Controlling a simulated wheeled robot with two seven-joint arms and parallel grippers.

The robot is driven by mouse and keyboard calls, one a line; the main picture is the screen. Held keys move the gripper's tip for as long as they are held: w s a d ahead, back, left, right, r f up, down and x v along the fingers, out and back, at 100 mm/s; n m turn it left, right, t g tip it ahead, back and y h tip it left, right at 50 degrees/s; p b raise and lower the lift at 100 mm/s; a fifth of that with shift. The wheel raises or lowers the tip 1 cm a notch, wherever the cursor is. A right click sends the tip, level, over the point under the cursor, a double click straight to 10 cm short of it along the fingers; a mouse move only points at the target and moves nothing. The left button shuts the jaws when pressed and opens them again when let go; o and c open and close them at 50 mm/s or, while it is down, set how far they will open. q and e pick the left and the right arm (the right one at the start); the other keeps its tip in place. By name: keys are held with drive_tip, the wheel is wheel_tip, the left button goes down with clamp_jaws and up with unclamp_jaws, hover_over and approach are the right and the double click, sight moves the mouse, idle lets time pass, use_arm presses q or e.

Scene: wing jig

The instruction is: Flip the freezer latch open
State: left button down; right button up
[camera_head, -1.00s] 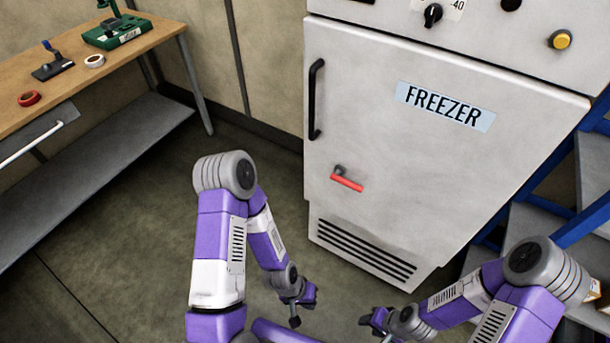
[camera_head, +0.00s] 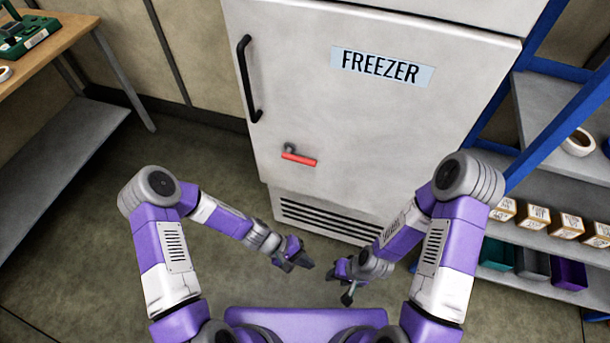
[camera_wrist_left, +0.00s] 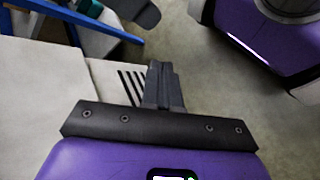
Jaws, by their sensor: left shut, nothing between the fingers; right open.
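The freezer (camera_head: 340,120) stands ahead of me, a white cabinet with a FREEZER label (camera_head: 382,67) on its closed door. The latch (camera_head: 299,158) is a red bar on a grey pivot, low on the left part of the door. It lies nearly level, its right end slightly lower. My left gripper (camera_head: 304,264) is shut and empty, below the latch and in front of the freezer's base; in the left wrist view its fingers (camera_wrist_left: 163,85) are together. My right gripper (camera_head: 340,283) is open and empty, low and right of the left one. Neither touches the latch.
A black vertical handle (camera_head: 249,80) is on the door's left side. A wooden workbench (camera_head: 60,35) stands at the left. A blue-framed shelf (camera_head: 560,90) with boxes (camera_head: 535,217) is close on the right. The floor between bench and freezer is clear.

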use_arm(q)
drive_tip(key=w+d+r+n+t+h+b, duration=0.3)
drive_tip(key=w+d+r+n+t+h, duration=0.2)
drive_tip(key=w+d+n+h, duration=0.5)
drive_tip(key=w+a+f+n+t+y, duration=0.2)
drive_tip(key=a+n+t+y, duration=0.3)
drive_tip(key=n+t, duration=0.4)
drive_tip(key=w+a+f+n+t+y+b, duration=0.1)
drive_tip(key=w+a+n+t+y, duration=0.3)
drive_tip(key=t, duration=0.7)
drive_tip(key=a+f+n+y, duration=0.1)
drive_tip(key=a+n+y, duration=0.1)
drive_tip(key=a+n, duration=0.2)
drive_tip(key=shift+w+a+n+t, duration=0.15)
drive_tip(key=shift+a+n+t, duration=0.15)
drive_tip(key=shift+n, duration=0.3)
drive_tip(key=shift+r, duration=0.1)
drive_tip(key=s+r+b+x, duration=0.1)
drive_tip(key=r+b+x, duration=0.1)
drive_tip(key=x, duration=1.1)
drive_tip(key=shift+s+b, duration=0.3)
